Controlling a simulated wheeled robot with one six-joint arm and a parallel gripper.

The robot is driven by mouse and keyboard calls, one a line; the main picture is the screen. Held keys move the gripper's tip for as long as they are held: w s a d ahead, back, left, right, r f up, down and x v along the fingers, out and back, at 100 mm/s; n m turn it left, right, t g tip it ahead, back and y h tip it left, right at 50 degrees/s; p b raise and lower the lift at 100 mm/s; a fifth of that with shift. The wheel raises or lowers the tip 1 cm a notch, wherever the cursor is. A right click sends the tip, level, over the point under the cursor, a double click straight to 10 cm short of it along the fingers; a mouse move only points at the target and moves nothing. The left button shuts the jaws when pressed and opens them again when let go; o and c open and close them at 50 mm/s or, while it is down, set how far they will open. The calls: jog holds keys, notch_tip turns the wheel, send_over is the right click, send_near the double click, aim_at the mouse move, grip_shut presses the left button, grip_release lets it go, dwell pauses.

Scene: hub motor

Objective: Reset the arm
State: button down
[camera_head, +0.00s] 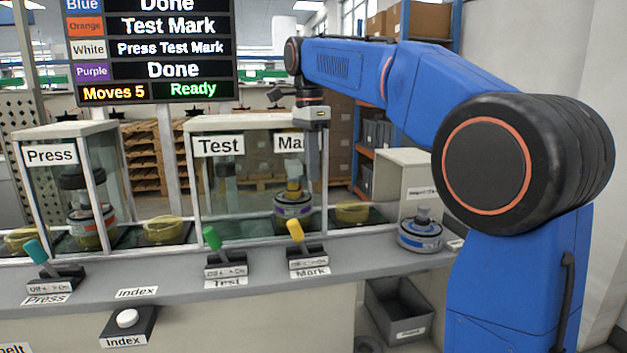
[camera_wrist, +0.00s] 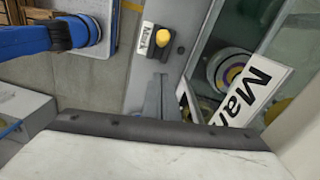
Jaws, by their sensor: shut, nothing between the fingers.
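My blue arm reaches from the right over the workbench (camera_head: 395,268). My gripper (camera_head: 312,172) points down in front of the Mark station, above and slightly right of the yellow Mark lever (camera_head: 296,231). In the wrist view my gripper (camera_wrist: 158,97) shows as narrow fingers shut together with nothing between them, and the yellow lever knob (camera_wrist: 163,39) is beyond the tips, apart from them. The green Test lever (camera_head: 212,238) and teal Press lever (camera_head: 37,252) stand further left.
A purple-banded hub motor (camera_head: 293,206) sits at Mark; another (camera_head: 90,226) is under Press. A blue-banded motor (camera_head: 420,235) stands at right. A white Index button (camera_head: 127,318) is in front. The screen (camera_head: 150,50) reads "Moves 5", "Ready". A grey bin (camera_head: 398,310) is below.

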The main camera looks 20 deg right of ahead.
jog(key=shift+s, duration=0.15)
jog(key=s+d+f+n+t, duration=0.2)
jog(key=s+f+n, duration=0.6)
jog(key=s+f, duration=0.6)
jog(key=s+d+f+n+t, duration=0.3)
jog(key=s+d+f+n, duration=0.2)
jog(key=s+f+n, duration=0.4)
jog(key=s+f, duration=0.5)
jog(key=s, duration=0.3)
jog(key=shift+s+d+f, duration=0.2)
jog(key=shift+d+f, duration=0.05)
